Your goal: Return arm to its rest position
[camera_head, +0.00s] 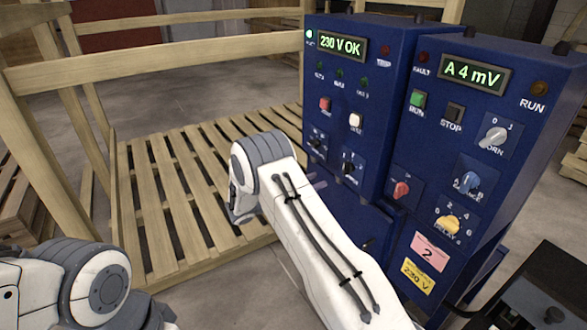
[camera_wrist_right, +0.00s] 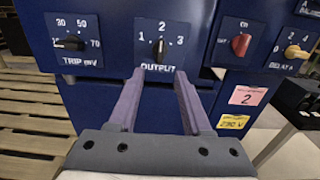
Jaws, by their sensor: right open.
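My right arm (camera_head: 315,240) reaches in from the bottom right of the head view, in front of the blue cabinets. My right gripper (camera_wrist_right: 159,76) is open and empty in the right wrist view. Its two purple fingers point at the panel, with tips just below the black OUTPUT knob (camera_wrist_right: 158,49) and apart from each other. The knob's pointer is near 2. In the head view only a bit of the fingers (camera_head: 318,182) shows beside the arm. My left arm (camera_head: 95,285) shows at the lower left; its gripper is out of view.
The left blue cabinet (camera_head: 377,70) reads 230 V OK; the right one (camera_head: 440,130) reads A 4 mV. The TRIP mV knob (camera_wrist_right: 72,42) and a red knob (camera_wrist_right: 241,44) flank the OUTPUT knob. A wooden pallet (camera_head: 150,195) and rails stand left. A dark box (camera_head: 535,300) is lower right.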

